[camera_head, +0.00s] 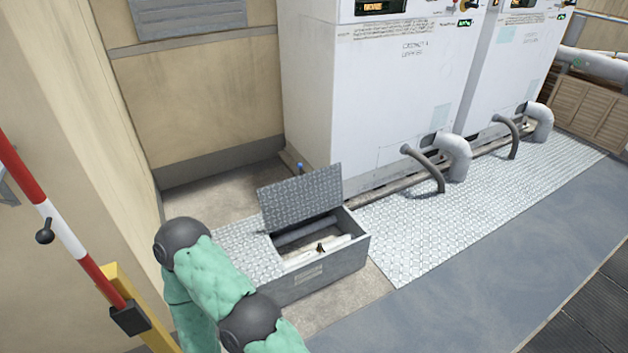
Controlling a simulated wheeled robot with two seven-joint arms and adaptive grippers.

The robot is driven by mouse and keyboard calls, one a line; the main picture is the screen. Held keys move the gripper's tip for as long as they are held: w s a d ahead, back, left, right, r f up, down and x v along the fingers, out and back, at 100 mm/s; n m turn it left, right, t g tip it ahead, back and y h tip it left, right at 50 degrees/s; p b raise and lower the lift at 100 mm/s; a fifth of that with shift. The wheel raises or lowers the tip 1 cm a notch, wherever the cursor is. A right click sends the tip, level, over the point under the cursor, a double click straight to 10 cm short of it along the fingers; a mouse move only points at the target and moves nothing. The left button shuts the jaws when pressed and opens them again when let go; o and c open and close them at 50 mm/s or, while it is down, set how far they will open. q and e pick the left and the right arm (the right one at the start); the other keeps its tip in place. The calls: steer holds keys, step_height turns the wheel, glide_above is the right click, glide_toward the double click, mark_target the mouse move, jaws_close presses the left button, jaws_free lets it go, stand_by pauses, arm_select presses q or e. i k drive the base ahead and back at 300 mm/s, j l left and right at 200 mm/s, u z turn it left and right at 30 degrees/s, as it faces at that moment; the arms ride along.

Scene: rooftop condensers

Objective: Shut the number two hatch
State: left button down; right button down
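One hatch is open. Its grey diamond-plate lid (301,196) stands raised at the back of a low metal box (318,279), leaning back from upright. The box's opening shows pale pipes and a small dark part inside. A label on the front of the box is too small to read, so I cannot tell its number. My green-sleeved arm with dark joints is at the lower left, in front of the box's left end in the picture. Neither of my grippers shows in this view.
White condenser cabinets (370,100) stand behind the box, with bent grey pipes (456,158) at their feet. Diamond-plate decking (470,210) runs right. A red-and-white barrier pole (62,230) on a yellow post stands left. The grey floor (440,310) at front right is clear.

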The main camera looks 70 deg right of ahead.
mark_target(285, 203)
steer(key=z, duration=2)
steer(key=i+l+u, duration=0.15)
steer(key=u, duration=0.25)
steer(key=i+l+u, duration=0.1)
steer(key=l+u, duration=0.15)
steer(key=u, duration=0.2)
steer(key=i+l+u, duration=0.1)
steer(key=l+u, duration=0.3)
steer(key=i+l+u, duration=0.1)
steer(key=l, duration=0.3)
steer(key=i+l, duration=0.2)
steer(key=l, duration=0.25)
steer(key=i+l+u, duration=0.15)
steer(key=l, duration=0.25)
steer(key=i+l+u, duration=0.1)
steer(key=l, duration=0.35)
steer(key=i+l, duration=0.1)
steer(key=l, duration=0.35)
steer(key=i, duration=0.15)
steer(key=u, duration=0.05)
